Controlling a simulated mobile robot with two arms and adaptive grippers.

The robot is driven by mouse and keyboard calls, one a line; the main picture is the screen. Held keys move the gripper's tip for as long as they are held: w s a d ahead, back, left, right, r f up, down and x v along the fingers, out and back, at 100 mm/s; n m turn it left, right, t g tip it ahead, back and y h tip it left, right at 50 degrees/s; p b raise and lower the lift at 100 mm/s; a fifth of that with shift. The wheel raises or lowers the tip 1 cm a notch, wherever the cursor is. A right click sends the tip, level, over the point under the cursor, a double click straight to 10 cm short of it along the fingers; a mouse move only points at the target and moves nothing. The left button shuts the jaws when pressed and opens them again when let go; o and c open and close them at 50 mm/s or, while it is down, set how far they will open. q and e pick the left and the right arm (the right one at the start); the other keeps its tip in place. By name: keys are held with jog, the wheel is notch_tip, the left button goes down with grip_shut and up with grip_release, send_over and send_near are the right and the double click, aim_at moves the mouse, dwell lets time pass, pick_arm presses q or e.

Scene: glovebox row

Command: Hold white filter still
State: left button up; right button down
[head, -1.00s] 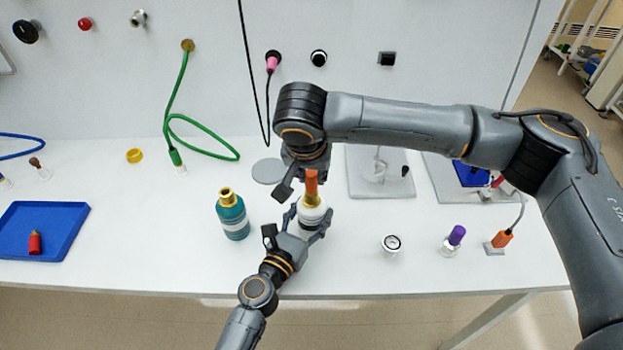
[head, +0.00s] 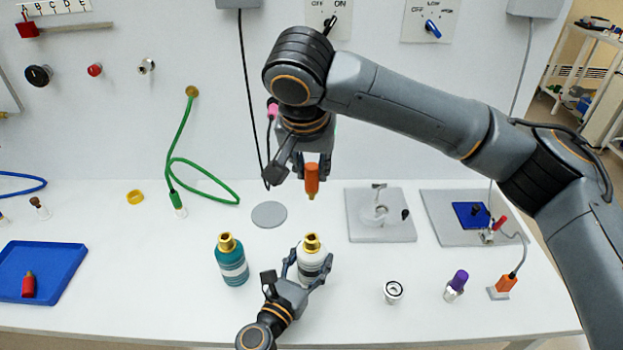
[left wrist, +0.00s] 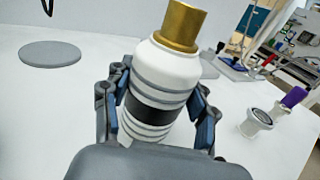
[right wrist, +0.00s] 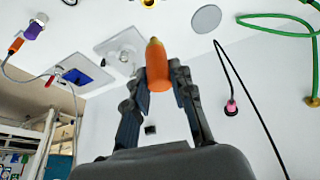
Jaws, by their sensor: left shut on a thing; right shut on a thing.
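The white filter (head: 312,262) stands upright on the bench, a white bottle-shaped body with grey and black bands and a brass collar on top. It also shows large in the left wrist view (left wrist: 162,85). My left gripper (head: 306,274) is shut around its body, one finger on each side. My right gripper (head: 303,172) is shut on an orange plug (head: 312,180) with a brass tip and holds it in the air above the filter, apart from the collar. The orange plug also shows in the right wrist view (right wrist: 157,65).
A teal filter (head: 231,262) with a brass collar stands left of the white one. A grey disc (head: 269,214) lies behind. A gauge (head: 393,292), a purple-capped bottle (head: 456,284) and an orange connector (head: 505,283) are to the right. A blue tray (head: 62,258) is at the left.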

aim_at(311, 166)
jog(key=shift+r, duration=2.1)
pick_arm(q)
jog(key=o, duration=1.4)
